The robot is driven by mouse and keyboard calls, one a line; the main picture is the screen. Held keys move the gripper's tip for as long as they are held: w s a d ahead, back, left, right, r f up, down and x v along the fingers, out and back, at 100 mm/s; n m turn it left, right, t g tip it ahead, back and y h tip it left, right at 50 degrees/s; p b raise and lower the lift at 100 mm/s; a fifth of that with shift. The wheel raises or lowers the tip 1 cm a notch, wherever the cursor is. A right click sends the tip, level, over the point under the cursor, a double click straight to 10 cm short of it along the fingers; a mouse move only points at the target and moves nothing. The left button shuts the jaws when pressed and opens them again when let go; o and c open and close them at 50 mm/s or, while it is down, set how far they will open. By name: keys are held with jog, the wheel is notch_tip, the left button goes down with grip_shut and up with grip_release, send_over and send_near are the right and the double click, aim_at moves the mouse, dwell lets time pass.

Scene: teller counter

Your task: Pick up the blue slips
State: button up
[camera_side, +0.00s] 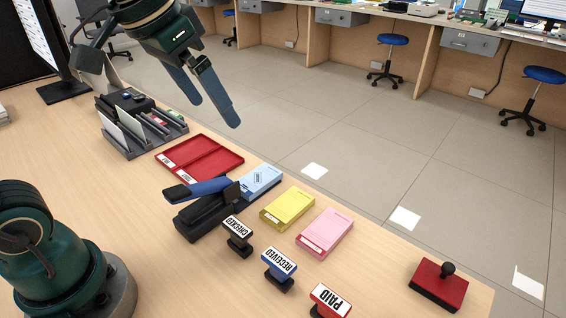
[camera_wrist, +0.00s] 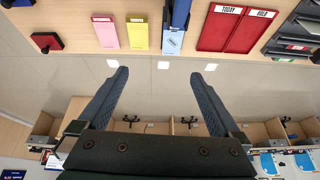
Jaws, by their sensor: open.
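The blue slips (camera_side: 262,181) lie as a stack on the counter, beside the blue-handled stapler (camera_side: 205,203) and partly hidden by it in the side view. In the wrist view the blue slips (camera_wrist: 173,40) show at the top, just below the stapler's blue arm. My gripper (camera_side: 222,112) is open and empty, raised in the air at the upper left of the side view, above and apart from the slips. Its two fingers (camera_wrist: 158,90) spread wide in the wrist view with nothing between them.
A red two-part tray (camera_side: 201,158) lies left of the blue slips; yellow slips (camera_side: 288,208) and pink slips (camera_side: 325,232) lie right. Several stamps, including PAID (camera_side: 330,301), stand in front. A grey organizer (camera_side: 142,132) is at the left, a red stamp pad (camera_side: 438,286) near the right edge.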

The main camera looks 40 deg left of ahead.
jog(key=s+f, duration=0.7)
jog(key=s, duration=0.3)
jog(key=shift+d+f+n+t, duration=0.25)
jog(key=shift+d+n+t, duration=0.05)
jog(key=shift+d+t, duration=0.1)
